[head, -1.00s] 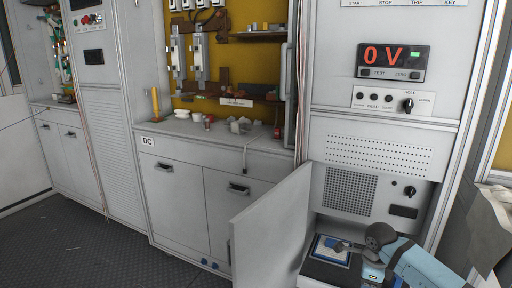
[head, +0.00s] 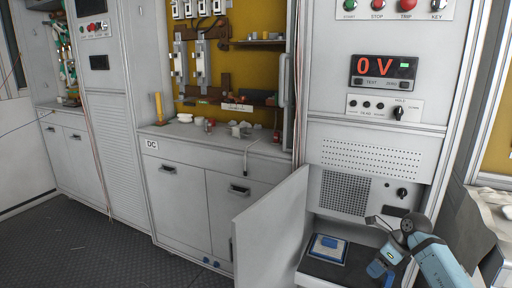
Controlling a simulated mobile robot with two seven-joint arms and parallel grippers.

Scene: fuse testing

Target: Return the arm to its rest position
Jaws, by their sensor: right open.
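My right arm comes in from the lower right. My right gripper (head: 374,221) is small in the head view, at the mouth of the open lower compartment of the right cabinet. It is open and holds nothing that I can see. It is above and to the right of a blue and white box (head: 327,248), apart from it in the picture. The box lies on the dark compartment floor (head: 340,270). My left gripper is out of view.
The open cabinet door (head: 270,235) sticks out left of the compartment. Above is a panel with a red "0 V" display (head: 383,70), knobs and buttons. A grey DC cabinet (head: 180,195) with small parts on top stands left. The dark floor (head: 110,255) is clear.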

